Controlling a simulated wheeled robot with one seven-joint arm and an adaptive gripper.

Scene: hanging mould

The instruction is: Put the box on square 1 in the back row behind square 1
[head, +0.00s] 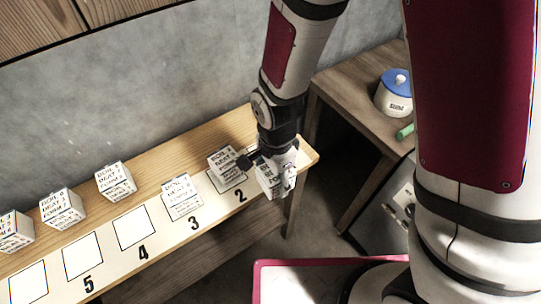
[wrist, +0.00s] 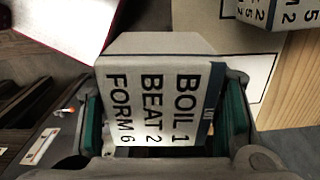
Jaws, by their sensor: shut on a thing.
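My gripper (head: 276,160) is over the right end of the wooden shelf (head: 168,150) in the head view. It is shut on a white box (wrist: 155,95) lettered BOIL 1, BEAT 2, FORM 6, with green pads on both sides of it. The held box shows partly behind the fingers in the head view (head: 268,181). Square 1 is hidden there by the gripper and box. In the wrist view a black outline shows on the pale strip (wrist: 262,75) right of the box. I cannot tell how far the box is above the shelf.
A box (head: 226,166) stands on square 2, close left of my gripper, and another (head: 182,196) on square 3. Squares 4 (head: 133,227) and 5 (head: 82,256) are bare. Three boxes stand in the back row farther left, one here (head: 115,181). The wall (head: 160,90) rises behind.

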